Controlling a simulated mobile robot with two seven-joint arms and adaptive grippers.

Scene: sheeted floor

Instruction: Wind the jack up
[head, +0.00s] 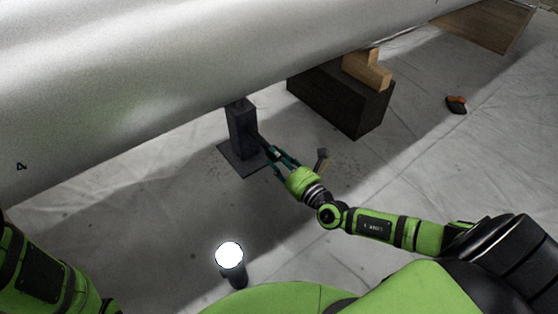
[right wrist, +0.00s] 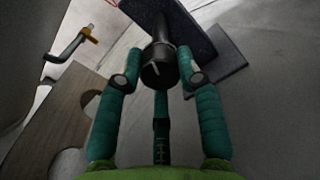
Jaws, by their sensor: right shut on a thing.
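The jack (head: 242,130) is a dark upright post on a square base plate, standing on the sheeted floor under a large silver cylinder (head: 130,70). Its post also shows at the top of the right wrist view (right wrist: 185,25). My right gripper (head: 270,157) is at the jack's right side. In the right wrist view its teal fingers (right wrist: 160,80) are shut on a dark round part (right wrist: 158,65) sticking out from the jack. The exact shape of this part is partly hidden. My left arm shows at the lower left, but its gripper is out of view.
A dark block (head: 345,100) with wooden pieces (head: 367,70) stands right of the jack. A small tool (head: 322,158) lies beyond my right gripper. An orange-and-black object (head: 456,104) lies farther right. A lit lamp (head: 230,258) stands in front. Floor between is clear.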

